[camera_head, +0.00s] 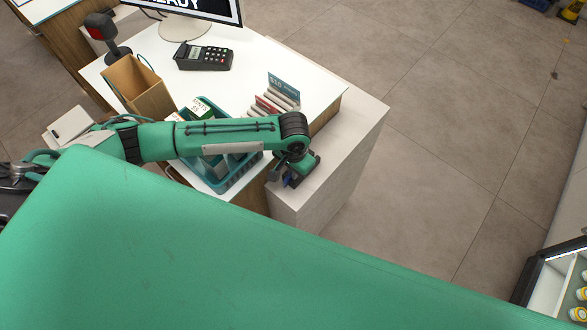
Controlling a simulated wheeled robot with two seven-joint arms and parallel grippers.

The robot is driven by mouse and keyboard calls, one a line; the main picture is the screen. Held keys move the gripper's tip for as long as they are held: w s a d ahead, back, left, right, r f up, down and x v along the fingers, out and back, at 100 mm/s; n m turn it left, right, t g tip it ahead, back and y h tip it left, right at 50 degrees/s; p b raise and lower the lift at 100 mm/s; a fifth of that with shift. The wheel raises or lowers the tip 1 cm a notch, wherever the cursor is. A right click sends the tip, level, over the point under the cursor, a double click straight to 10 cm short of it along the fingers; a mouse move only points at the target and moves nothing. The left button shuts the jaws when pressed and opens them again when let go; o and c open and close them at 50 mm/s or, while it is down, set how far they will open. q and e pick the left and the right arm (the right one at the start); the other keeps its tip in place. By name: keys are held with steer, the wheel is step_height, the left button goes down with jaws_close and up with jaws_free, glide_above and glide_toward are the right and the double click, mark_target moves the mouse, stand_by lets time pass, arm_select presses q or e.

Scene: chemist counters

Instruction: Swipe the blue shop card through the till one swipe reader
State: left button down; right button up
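My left arm reaches in from the left across the counter. Its gripper (288,178) points down over the white counter top near the front right corner. A small blue piece (290,182), which looks like the blue shop card, shows at the fingertips. The gripper hides most of it, and I cannot tell whether the fingers are shut on it or only around it. The dark card reader (203,56) with a keypad stands on the counter below the monitor, far from the gripper. My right gripper is not in view.
A teal basket (235,182) with items stands under my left forearm. A brown paper bag (141,88), a scanner on a stand (106,35), a monitor (190,22) and a small rack with a teal sign (283,90) are on the counter. Open floor lies to the right.

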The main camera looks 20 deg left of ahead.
mark_target(312, 152)
arm_select(q)
steer(key=shift+w+d, duration=0.25)
steer(key=shift+w, duration=0.4)
steer(key=shift+w+d, duration=0.25)
steer(key=shift+w, duration=0.4)
steer(key=shift+w+d, duration=0.25)
steer(key=shift+w, duration=0.4)
steer(key=shift+w+d, duration=0.25)
steer(key=shift+w, duration=0.45)
steer(key=shift+w+d, duration=0.2)
steer(key=shift+w, duration=0.45)
steer(key=shift+w+d, duration=0.25)
steer(key=shift+w, duration=0.45)
step_height(312, 152, up, 7)
steer(key=p, duration=0.8)
